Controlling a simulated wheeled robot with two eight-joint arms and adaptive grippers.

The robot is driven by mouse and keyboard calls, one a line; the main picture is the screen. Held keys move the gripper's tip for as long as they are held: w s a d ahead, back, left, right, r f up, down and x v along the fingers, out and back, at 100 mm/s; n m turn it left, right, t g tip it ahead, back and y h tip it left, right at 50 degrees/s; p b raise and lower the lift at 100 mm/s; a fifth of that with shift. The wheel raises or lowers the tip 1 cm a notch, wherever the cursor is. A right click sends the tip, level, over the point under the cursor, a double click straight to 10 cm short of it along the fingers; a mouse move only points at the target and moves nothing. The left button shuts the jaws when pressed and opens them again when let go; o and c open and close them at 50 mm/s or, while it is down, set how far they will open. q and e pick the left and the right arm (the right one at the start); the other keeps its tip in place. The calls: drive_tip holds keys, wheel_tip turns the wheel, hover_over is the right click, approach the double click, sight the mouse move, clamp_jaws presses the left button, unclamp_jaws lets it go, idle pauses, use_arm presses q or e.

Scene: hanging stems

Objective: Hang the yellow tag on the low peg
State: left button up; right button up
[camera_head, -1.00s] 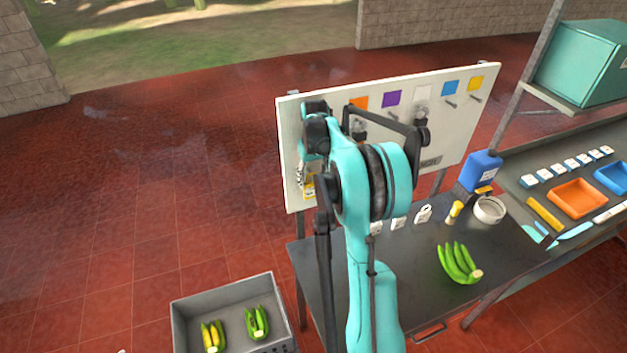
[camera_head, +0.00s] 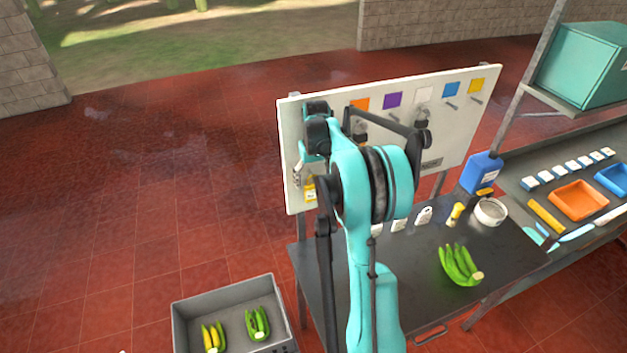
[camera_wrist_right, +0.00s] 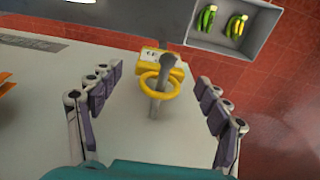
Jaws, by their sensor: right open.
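The yellow tag (camera_wrist_right: 152,63) has a ring (camera_wrist_right: 160,88) that shows around a grey peg (camera_wrist_right: 159,104) on the white board in the right wrist view. The peg points toward the camera. In the head view the yellow tag (camera_head: 310,189) shows at the board's lower left, partly behind my right arm. My right gripper (camera_wrist_right: 159,77) is open, with one finger on each side of the tag and ring, apart from both. In the head view its fingers are mostly hidden by the arm. My left gripper is in neither view.
The white board (camera_head: 455,135) carries coloured squares and more pegs along its top. A dark table (camera_head: 400,270) below holds green bananas (camera_head: 459,264), a blue bottle (camera_head: 482,173), a white ring-shaped dish (camera_head: 490,211) and white tags. A grey crate (camera_head: 180,330) with bananas stands on the floor.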

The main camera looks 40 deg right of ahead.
wheel_tip(320, 180, up, 12)
drive_tip(key=shift+s, duration=0.3)
drive_tip(key=s+a+f+n+t+b, duration=0.1)
drive_tip(key=s+a+f+b, duration=0.3)
drive_tip(key=a+f+b, duration=0.4)
drive_tip(key=s+a+f+n+t+b, duration=0.15)
drive_tip(key=s+a+f+b, duration=0.25)
drive_tip(key=a+b, duration=0.4)
drive_tip(key=s+a+f+t+b, duration=0.1)
drive_tip(key=s+a+f+b, duration=0.3)
drive_tip(key=f, duration=0.3)
drive_tip(key=s+a+f+t+b, duration=0.1)
drive_tip(key=s+a+f+b, duration=0.3)
drive_tip(key=f, duration=0.3)
drive_tip(key=s+a+f+n+t+b, duration=0.1)
drive_tip(key=s+a+f+t+b, duration=0.1)
drive_tip(key=f, duration=0.5)
drive_tip(key=s+a+b, duration=0.1)
drive_tip(key=s+a, duration=0.1)
drive_tip(key=a, duration=0.1)
drive_tip(key=shift+s+f+b, duration=0.15)
drive_tip(key=shift+b, duration=0.25)
